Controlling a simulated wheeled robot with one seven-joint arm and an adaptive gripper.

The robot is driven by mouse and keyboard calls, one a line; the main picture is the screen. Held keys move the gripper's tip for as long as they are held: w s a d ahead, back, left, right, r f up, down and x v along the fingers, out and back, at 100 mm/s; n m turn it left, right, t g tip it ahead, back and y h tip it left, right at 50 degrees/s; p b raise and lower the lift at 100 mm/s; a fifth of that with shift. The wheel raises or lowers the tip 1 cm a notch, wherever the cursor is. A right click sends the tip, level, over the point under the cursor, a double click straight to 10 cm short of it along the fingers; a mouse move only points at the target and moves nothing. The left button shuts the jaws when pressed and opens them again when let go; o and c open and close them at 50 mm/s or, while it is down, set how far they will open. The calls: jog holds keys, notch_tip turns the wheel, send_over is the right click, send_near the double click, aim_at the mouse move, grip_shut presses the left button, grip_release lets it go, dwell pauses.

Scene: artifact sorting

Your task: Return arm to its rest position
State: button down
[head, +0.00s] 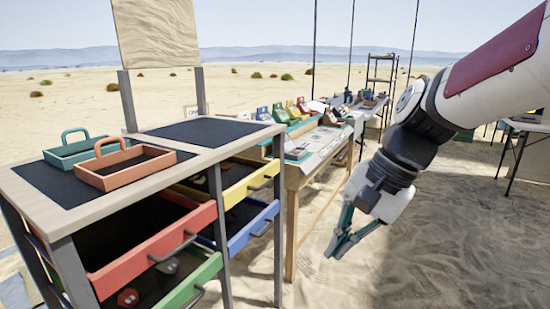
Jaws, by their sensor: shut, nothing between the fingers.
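My gripper (343,246) hangs at the end of my white arm on the right, in front of and apart from the tables. Its teal fingers point down and left over bare sand. They look closed together, with nothing seen between them.
A drawer cabinet (118,197) stands at left, with open red (150,258), yellow (250,184), blue (253,229) and green (195,284) drawers. Orange (124,169) and teal (76,152) trays sit on top. A long table (300,178) stands behind. Sand is clear below my gripper.

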jog(key=s+d+f+n+h, duration=0.15)
jog(key=s+d+n, duration=0.25)
jog(key=s, duration=0.8)
jog(key=s+d+f+n+h, duration=0.1)
jog(key=s+d+n+h, duration=0.25)
jog(key=s, duration=0.85)
notch_tip(320, 180, up, 25)
jog(key=d+t+p, duration=0.1)
jog(key=t+p, duration=0.2)
jog(key=p, duration=2)
